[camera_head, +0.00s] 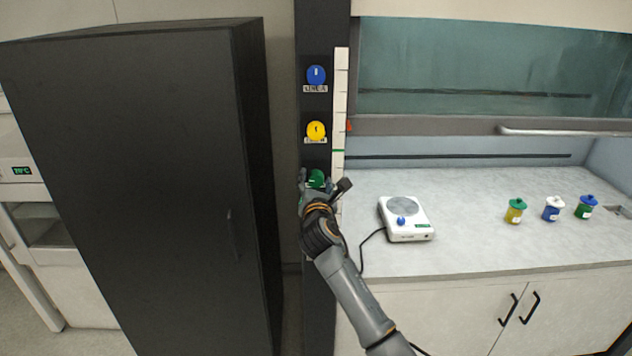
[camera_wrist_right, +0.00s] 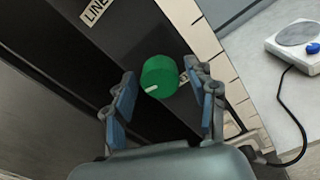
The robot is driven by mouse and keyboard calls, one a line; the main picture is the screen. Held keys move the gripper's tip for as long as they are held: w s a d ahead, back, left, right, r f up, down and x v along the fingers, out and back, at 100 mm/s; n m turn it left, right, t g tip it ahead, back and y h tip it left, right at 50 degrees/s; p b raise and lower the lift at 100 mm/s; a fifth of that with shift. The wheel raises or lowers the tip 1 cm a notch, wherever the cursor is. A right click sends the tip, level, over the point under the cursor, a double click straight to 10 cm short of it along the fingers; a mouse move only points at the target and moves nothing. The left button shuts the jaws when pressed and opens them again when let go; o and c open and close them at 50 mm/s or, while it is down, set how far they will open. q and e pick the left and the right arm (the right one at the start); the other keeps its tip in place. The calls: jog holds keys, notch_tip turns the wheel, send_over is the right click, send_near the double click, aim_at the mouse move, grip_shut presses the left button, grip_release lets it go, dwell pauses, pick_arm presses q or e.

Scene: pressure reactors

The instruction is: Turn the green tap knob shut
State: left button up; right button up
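The green tap knob (camera_head: 316,178) is the lowest of three knobs on the dark post of the fume hood. In the right wrist view the green knob (camera_wrist_right: 159,76) is round with a white mark at its lower left. My right gripper (camera_head: 325,187) is in front of it, partly covering it in the head view. In the right wrist view the right gripper (camera_wrist_right: 163,98) is open, one finger on each side of the knob, with visible gaps and no clear contact. My left gripper is not in view.
A blue knob (camera_head: 316,74) and a yellow knob (camera_head: 316,130) sit above on the post. A tall dark cabinet (camera_head: 140,190) stands to the left. The bench (camera_head: 470,250) on the right holds a white hotplate (camera_head: 406,219) with a cable and several small jars (camera_head: 514,212).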

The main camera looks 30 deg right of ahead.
jog(key=c, duration=0.9)
jog(key=shift+o, duration=0.2)
jog(key=shift+m, duration=0.3)
jog(key=m+b, duration=0.1)
jog(key=m, duration=0.2)
jog(key=shift+f+m, duration=0.1)
jog(key=shift+m, duration=0.3)
jog(key=m+b, duration=0.1)
jog(key=m, duration=0.2)
jog(key=shift+m, duration=0.3)
jog(key=m+b, duration=0.1)
jog(key=m, duration=0.2)
jog(key=shift+m, duration=0.3)
jog(key=shift+m+b, duration=0.65)
jog(key=shift+m, duration=1.25)
